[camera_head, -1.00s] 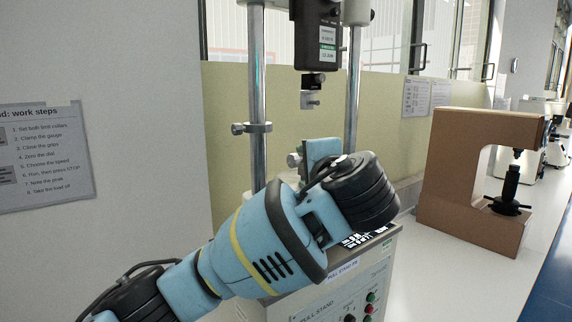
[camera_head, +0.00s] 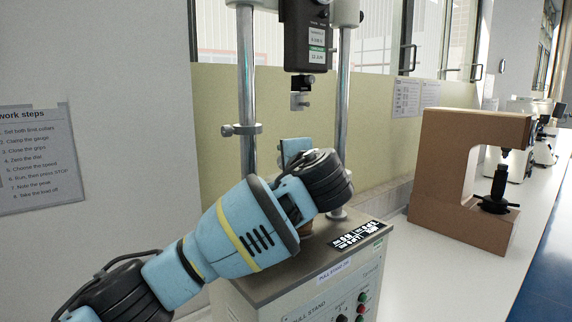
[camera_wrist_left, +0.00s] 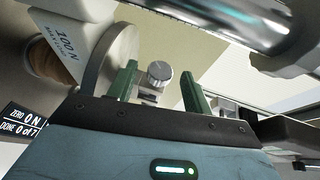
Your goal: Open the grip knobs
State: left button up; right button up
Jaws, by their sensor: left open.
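A silver ribbed knob (camera_wrist_left: 159,73) shows in the left wrist view, between and beyond the two green fingers of my left gripper (camera_wrist_left: 160,85). The fingers are open, one on each side of the knob in the picture; I cannot tell whether they touch it. In the head view my blue left wrist covers the lower grip area and hides my fingertips. My right gripper is not in view.
Two steel columns (camera_head: 247,90) rise from the stand, and a clamp collar (camera_head: 241,130) sticks out from the left one. A brown C-shaped tester (camera_head: 430,170) stands right on the white bench.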

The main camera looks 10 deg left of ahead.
pick_arm(q)
jog(key=shift+c, duration=0.2)
jog(key=c, duration=0.9)
jog(key=shift+f+m+t+y, duration=0.3)
jog(key=shift+t, duration=0.5)
jog(key=shift+c, duration=0.2)
jog(key=shift+f+m+t+y, duration=0.15)
jog(key=shift+m+t+y, duration=0.15)
jog(key=shift+m+t, duration=0.55)
jog(key=shift+n+t, duration=0.25)
jog(key=shift+t, duration=0.1)
jog(key=o, duration=1)
